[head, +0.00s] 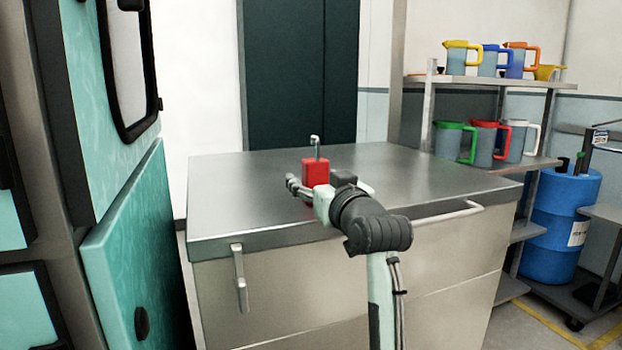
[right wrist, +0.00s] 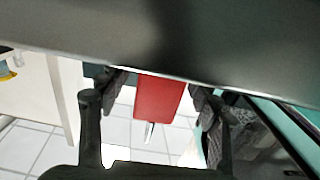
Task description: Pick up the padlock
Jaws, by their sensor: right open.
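The padlock has a red body (head: 316,171) and a metal shackle that points up in the head view. It stands on the steel cabinet top (head: 245,185). My right gripper (head: 321,190) is at the padlock, on its near side, and partly hides its lower part. In the right wrist view the red padlock (right wrist: 158,97) lies between the two dark, spread fingers of the open gripper (right wrist: 160,90). A gap seems to show beside the padlock; contact is unclear. My left gripper is out of view.
The rest of the cabinet top is clear. The cabinet front has a bar handle (head: 448,214). A teal door panel (head: 133,255) stands at left. A shelf rack (head: 500,83) with several coloured jugs and a blue drum (head: 560,225) are at right.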

